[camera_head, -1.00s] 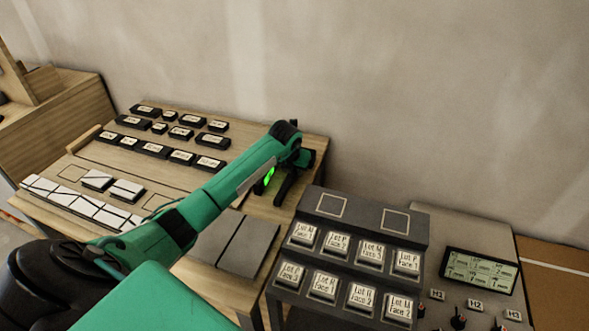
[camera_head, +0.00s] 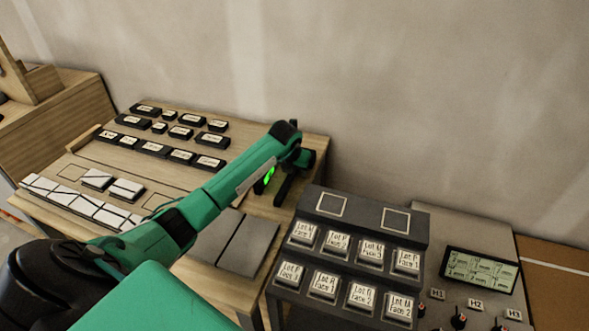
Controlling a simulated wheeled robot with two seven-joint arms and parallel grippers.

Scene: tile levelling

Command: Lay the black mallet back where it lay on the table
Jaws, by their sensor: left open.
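My left gripper (camera_head: 271,190) is at the end of the green arm, low over the right end of the wooden table (camera_head: 310,143). It is open, with a green light showing on it. A slim black shape slants down at the gripper's right side. I cannot tell whether this is a finger or part of the black mallet. The mallet does not show clearly anywhere else and may be hidden by the gripper and arm. My right gripper is not in view.
Several black labelled blocks (camera_head: 155,150) stand in rows on the table's left half. White tiles (camera_head: 88,207) lie at its front left. Two grey plates (camera_head: 245,246) lie at the front right. A dark stepped rack (camera_head: 345,238) of labelled tiles stands close by on the right.

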